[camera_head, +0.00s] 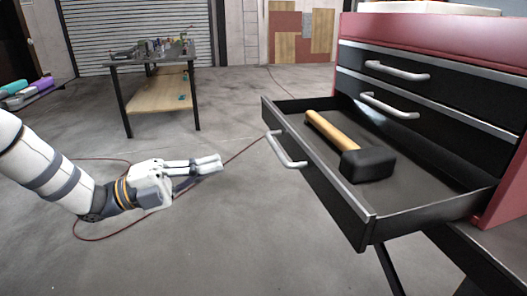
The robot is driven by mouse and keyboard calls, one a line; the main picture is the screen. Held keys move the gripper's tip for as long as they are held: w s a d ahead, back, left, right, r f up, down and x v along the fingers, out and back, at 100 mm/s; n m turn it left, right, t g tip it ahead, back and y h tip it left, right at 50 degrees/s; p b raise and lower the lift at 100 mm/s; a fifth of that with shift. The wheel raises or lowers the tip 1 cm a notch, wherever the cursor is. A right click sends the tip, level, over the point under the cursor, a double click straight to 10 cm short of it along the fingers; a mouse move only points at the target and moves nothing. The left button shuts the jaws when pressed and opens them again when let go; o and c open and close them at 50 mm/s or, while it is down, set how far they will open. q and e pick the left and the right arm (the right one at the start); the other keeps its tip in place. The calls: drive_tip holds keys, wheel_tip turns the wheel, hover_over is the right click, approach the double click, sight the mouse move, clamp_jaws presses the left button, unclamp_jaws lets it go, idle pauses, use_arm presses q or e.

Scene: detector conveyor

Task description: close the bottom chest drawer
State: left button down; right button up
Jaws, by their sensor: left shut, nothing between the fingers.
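The red and black tool chest (441,36) stands at the right. Its bottom drawer (331,192) is pulled well out toward the left, with a silver handle (285,150) on its front. A mallet with a wooden handle and black head (366,164) lies inside it. The upper two drawers, with handles (397,71) and (390,105) of silver, are closed. My left gripper (219,163) is shut and empty, left of the open drawer's front and apart from it. My right gripper is not in view.
A workbench (159,61) with small items on top and a wooden lower shelf stands at the back left. Purple and teal items (27,87) lie on a surface at the far left. A thin red cable crosses the open grey floor.

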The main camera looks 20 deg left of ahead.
sight(275, 149)
use_arm(q)
drive_tip(key=x, duration=1)
drive_tip(key=shift+f, duration=0.15)
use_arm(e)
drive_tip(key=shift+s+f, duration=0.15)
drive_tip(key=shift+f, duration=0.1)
use_arm(q)
drive_tip(key=shift+w+d, duration=0.1)
